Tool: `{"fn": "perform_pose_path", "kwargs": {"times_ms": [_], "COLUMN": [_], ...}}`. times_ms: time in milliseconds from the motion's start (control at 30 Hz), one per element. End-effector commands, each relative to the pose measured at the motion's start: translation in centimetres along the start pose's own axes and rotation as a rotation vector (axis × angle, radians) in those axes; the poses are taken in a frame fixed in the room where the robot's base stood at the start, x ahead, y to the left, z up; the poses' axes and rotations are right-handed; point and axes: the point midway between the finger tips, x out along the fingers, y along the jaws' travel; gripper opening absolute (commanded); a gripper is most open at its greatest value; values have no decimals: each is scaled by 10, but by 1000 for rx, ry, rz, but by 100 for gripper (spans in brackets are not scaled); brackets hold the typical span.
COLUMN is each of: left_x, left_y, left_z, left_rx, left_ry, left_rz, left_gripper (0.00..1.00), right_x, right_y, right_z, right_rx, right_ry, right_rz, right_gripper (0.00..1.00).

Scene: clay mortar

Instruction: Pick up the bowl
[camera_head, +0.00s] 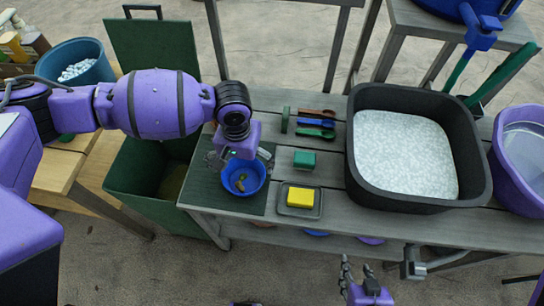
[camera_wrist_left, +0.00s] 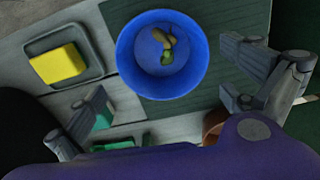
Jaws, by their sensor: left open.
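The blue bowl (camera_head: 243,188) sits on a dark green mat (camera_head: 200,190) at the left end of the grey table, with a few small brownish-green pieces in it. It also shows in the left wrist view (camera_wrist_left: 128,60), near the top middle. My left gripper (camera_head: 238,158) is open and empty above the bowl's far side, one finger on each side. In the left wrist view its fingers (camera_wrist_left: 165,78) stand apart, with the bowl just beyond them; I see no contact. My right gripper (camera_head: 359,275) is low at the bottom edge, apart from the table, fingers spread and empty.
Right of the bowl, a yellow sponge (camera_head: 299,196) lies on a grey tray (camera_head: 310,212). A green block (camera_head: 304,159) and several coloured tools (camera_head: 316,123) lie behind. A black tub (camera_head: 480,185) of white material fills the middle right. A dark green bin (camera_head: 140,204) stands left.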

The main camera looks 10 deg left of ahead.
Motion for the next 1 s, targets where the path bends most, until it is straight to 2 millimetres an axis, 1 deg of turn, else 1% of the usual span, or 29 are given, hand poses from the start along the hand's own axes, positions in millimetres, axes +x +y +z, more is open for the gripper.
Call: {"fn": "perform_pose_path", "kwargs": {"times_ms": [33, 267, 400, 500, 600, 800, 867, 1000], "left_x": [9, 36, 57, 69, 75, 74, 74, 74], "left_y": [0, 0, -2, -1, -1, -2, -2, -2], "left_z": [3, 3, 4, 4, 4, 3, 3, 3], "left_rx": [-3, 0, 2, 1, 2, 2, 2, 2], "left_ry": [-7, -5, -3, -2, -1, 0, 0, 0], "left_rz": [-1, 2, 1, 3, 3, 3, 3, 3], "left_gripper": [100, 100, 100, 100, 100, 100, 93, 75], "right_x": [0, 1, 2, 3, 3, 3, 3, 3], "right_y": [-2, -15, -13, -8, -5, -3, -2, -3], "right_z": [3, 6, 6, 7, 7, 7, 7, 7], "right_rx": [2, 25, 25, 22, 20, 14, 12, 9], "right_ry": [-4, -8, -6, -6, -6, -6, -5, -6], "right_rz": [-3, -14, -9, -3, 2, 3, 3, 1], "right_gripper": [40, 40, 40, 40, 40, 40, 40, 40]}}
